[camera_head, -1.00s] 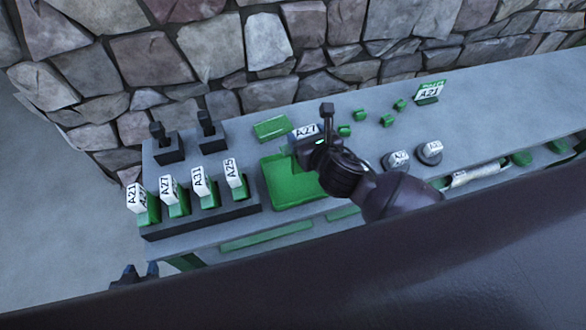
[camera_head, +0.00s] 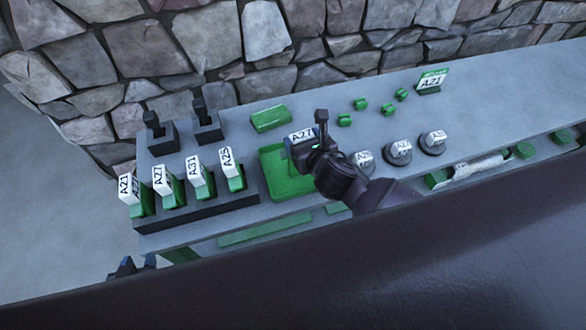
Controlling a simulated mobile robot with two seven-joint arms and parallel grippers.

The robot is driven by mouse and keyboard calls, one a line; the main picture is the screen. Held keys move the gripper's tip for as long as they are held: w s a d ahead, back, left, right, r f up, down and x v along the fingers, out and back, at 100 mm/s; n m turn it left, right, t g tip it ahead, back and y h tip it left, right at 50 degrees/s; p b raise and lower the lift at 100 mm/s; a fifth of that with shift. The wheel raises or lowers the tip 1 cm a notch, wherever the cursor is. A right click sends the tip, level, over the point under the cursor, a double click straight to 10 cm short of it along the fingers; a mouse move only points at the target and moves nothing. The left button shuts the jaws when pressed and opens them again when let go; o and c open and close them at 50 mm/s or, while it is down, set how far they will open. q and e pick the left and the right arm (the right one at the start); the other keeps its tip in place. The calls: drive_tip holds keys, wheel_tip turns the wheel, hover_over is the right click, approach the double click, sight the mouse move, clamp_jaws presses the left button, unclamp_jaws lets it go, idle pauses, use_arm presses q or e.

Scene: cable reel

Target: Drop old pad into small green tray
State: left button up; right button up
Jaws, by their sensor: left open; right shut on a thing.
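My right gripper (camera_head: 308,146) reaches in from the right and is shut on a small block with a white A27 label (camera_head: 301,135), taken here as the pad. The fingers partly hide the block. It is at the upper right edge of a square green tray (camera_head: 283,181) with a low rim; I cannot tell its height above the tray. The visible part of the tray looks empty. A smaller green rectangular piece (camera_head: 270,119) lies behind it. My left gripper (camera_head: 130,267) is open at the lower left, beside the table's front edge and mostly hidden.
A black rack (camera_head: 200,216) at left holds several green pieces with white labels. Two black stands (camera_head: 207,126) are behind it. Several round grey bases with labels (camera_head: 400,152), small green blocks (camera_head: 361,104) and an A21 sign (camera_head: 431,82) are at right. A stone wall backs the table.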

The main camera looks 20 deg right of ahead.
drive_tip(key=shift+r, duration=0.1)
drive_tip(key=o, duration=1.6)
drive_tip(key=shift+s, duration=0.1)
drive_tip(key=v, duration=1)
drive_tip(key=shift+s+d+p, duration=0.1)
drive_tip(key=shift+s+p, duration=0.2)
